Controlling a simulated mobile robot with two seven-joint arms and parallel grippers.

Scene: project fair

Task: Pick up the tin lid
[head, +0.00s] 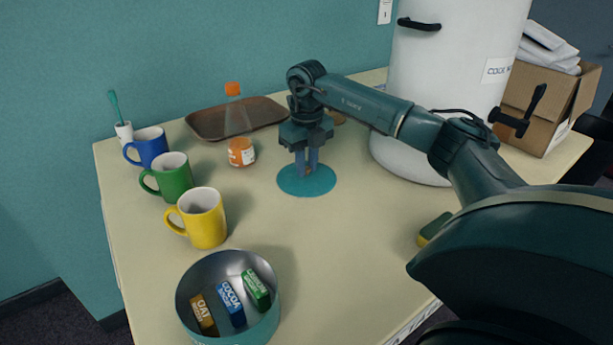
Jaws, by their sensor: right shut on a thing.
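The tin lid (291,184) is a flat teal disc near the middle of the table. My right gripper (307,171) points straight down over its centre, fingers shut on a small brownish part there, which the fingers mostly hide. The lid looks level and on or very near the tabletop; I cannot tell if there is a gap. The open round tin (185,283) stands at the front left and holds an oat bar (203,316), a cocoa bar (231,304) and a green bar (256,289). My left gripper is not in view.
Blue (151,147), green (172,178) and yellow (205,220) mugs line the left side. A large white container (445,75) and a cardboard box (553,105) stand at right. A sponge (432,231) lies near my arm.

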